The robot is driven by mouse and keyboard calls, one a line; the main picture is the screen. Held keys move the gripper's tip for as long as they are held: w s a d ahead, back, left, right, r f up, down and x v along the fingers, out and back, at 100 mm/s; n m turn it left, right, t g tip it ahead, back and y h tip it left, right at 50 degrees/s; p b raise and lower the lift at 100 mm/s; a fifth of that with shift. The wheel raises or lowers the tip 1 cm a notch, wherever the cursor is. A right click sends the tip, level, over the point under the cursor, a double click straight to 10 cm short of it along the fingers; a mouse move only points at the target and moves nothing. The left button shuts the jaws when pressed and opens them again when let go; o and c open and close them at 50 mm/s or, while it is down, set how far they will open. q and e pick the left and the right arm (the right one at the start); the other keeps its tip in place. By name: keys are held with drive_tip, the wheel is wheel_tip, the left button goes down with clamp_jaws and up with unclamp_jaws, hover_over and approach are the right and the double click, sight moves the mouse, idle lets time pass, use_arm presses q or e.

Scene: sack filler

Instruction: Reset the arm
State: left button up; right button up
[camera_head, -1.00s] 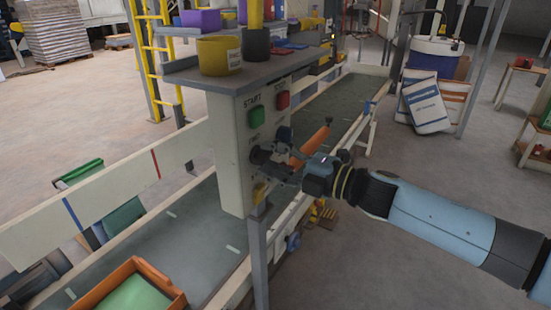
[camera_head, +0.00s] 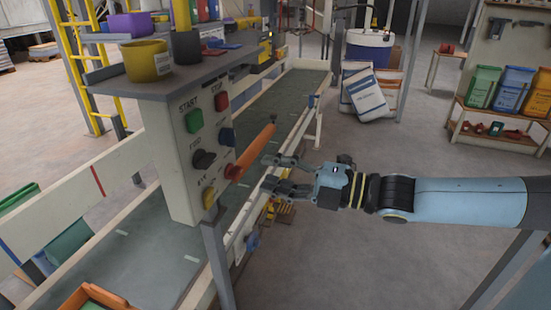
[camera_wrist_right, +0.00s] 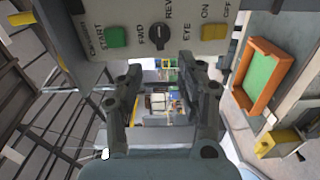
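My right gripper (camera_head: 268,174) is open and empty, to the right of the control panel (camera_head: 180,185) and apart from it. In the right wrist view its two fingers (camera_wrist_right: 160,85) are spread, with the black selector knob (camera_wrist_right: 158,30) of the panel beyond them. My left gripper is not in view.
A conveyor belt (camera_head: 140,245) runs behind and below the panel. A yellow cup (camera_head: 147,61) sits on the panel's shelf. The floor (camera_head: 370,260) near my right arm is clear.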

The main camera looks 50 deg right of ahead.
idle(0.5)
drive_tip(key=s+d+f+m+g+h+b, duration=0.1)
drive_tip(key=s+f+m+h+b, duration=0.2)
drive_tip(key=f, duration=0.9)
drive_tip(key=s+d+f+m+g+h+b, duration=0.1)
drive_tip(key=f+m+g+h+b, duration=0.2)
drive_tip(key=f, duration=0.8)
drive_tip(key=s+d+f+m+h+b, duration=0.1)
drive_tip(key=s+d+f+m+b, duration=0.3)
drive_tip(key=f, duration=0.8)
drive_tip(key=s+a+f+m+g, duration=0.3)
drive_tip(key=s+a+f, duration=0.15)
drive_tip(key=f, duration=0.35)
drive_tip(key=s+a+f+m+g, duration=0.3)
drive_tip(key=s+f, duration=0.3)
drive_tip(key=f, duration=0.2)
drive_tip(key=s+a+f+m+g, duration=0.1)
drive_tip(key=s+f+m+g, duration=0.2)
drive_tip(key=s, duration=0.5)
drive_tip(key=s+a+f+m+g+b, duration=0.1)
drive_tip(key=s+a+f+m+g, duration=0.1)
drive_tip(key=s, duration=0.7)
wheel_tip(320, 180, down, 2)
drive_tip(key=shift+a+m+g+h, duration=0.2)
drive_tip(key=shift+m+g+h, duration=0.15)
drive_tip(key=shift+m, duration=0.25)
